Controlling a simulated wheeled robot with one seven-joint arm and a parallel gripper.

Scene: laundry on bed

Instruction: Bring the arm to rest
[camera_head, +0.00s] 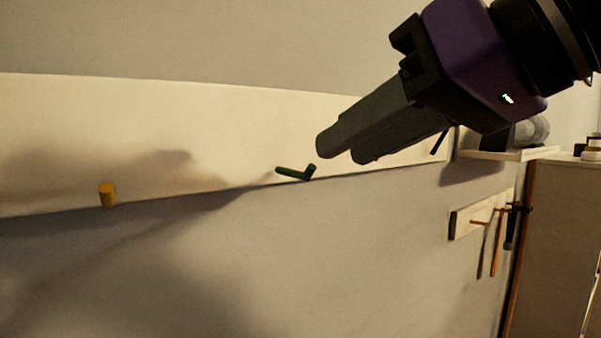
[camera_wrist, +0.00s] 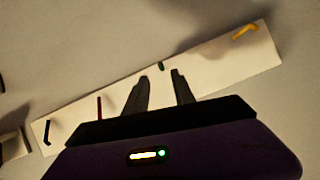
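My gripper (camera_head: 344,152) reaches in from the upper right in the head view, its grey fingers pointing down and left toward a pale wall board. In the wrist view the two fingers (camera_wrist: 160,77) stand apart with nothing between them. A green peg (camera_head: 296,173) on the board shows just left of and below the fingertips in the head view. In the wrist view the green peg (camera_wrist: 161,66) shows just beyond the gap between the fingertips. I cannot tell the exact distance from fingertips to peg; no contact is visible.
The pale board (camera_head: 230,120) also carries a yellow peg (camera_head: 107,195) at left. A red peg (camera_wrist: 99,107) and a black hook (camera_wrist: 47,131) show in the wrist view. A shelf (camera_head: 507,154) and a small rack (camera_head: 470,219) with hanging items are at right. The wall below is bare.

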